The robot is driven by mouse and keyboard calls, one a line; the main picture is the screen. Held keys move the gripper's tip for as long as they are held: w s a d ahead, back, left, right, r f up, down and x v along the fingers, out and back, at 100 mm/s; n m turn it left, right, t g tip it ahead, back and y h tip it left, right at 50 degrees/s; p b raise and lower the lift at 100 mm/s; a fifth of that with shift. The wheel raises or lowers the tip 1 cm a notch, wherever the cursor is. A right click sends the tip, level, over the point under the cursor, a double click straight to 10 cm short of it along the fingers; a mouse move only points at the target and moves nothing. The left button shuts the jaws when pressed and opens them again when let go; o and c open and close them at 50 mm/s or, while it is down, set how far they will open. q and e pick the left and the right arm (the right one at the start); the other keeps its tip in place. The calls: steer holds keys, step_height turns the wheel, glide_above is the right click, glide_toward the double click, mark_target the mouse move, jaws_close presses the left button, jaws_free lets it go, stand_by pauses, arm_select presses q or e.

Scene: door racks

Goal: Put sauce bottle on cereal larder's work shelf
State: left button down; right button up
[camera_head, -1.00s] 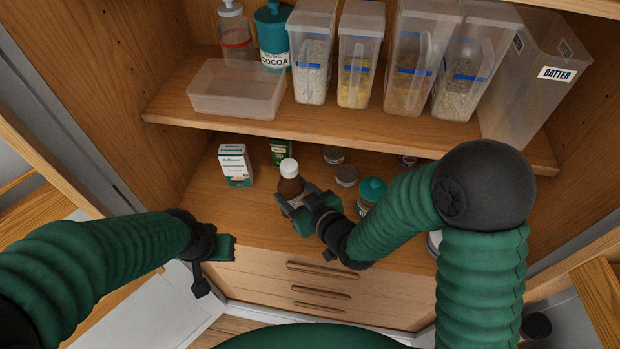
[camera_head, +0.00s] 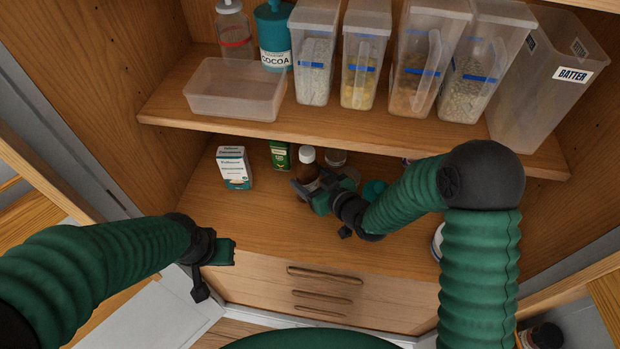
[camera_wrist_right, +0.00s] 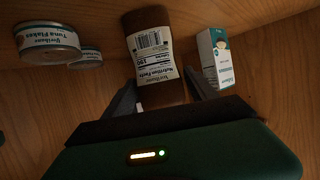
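The sauce bottle (camera_head: 306,169) is brown with a white cap, upright at the work shelf (camera_head: 270,220), the wooden surface above the drawers. My right gripper (camera_head: 310,188) is around its lower part. In the right wrist view the bottle (camera_wrist_right: 157,62) shows its label between my two fingers, whose tips appear to press on its sides. I cannot tell if its base touches the shelf. My left gripper (camera_head: 222,252) is empty, in front of the drawers at the left; its finger opening is unclear.
A white carton (camera_head: 234,168) and a green box (camera_head: 280,155) stand left of the bottle. Tuna cans (camera_wrist_right: 47,45) and a teal-lidded jar (camera_head: 375,190) are to its right. The upper shelf (camera_head: 300,127) with containers overhangs. The shelf's front left is clear.

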steer(key=shift+o, duration=1)
steer(key=shift+s+a+r, duration=0.1)
steer(key=shift+a, duration=0.1)
arm_select(q)
steer(key=shift+s+a, duration=0.15)
steer(key=shift+a, duration=0.3)
arm_select(e)
steer(key=shift+a, duration=0.25)
steer(key=shift+d, duration=0.15)
arm_select(q)
steer(key=shift+d+r+p, duration=0.15)
steer(key=shift+r+p, duration=0.3)
steer(key=shift+r, duration=0.05)
arm_select(e)
steer(key=v, duration=1.2)
steer(key=shift+d, duration=0.1)
arm_select(q)
steer(key=shift+d+f, duration=0.1)
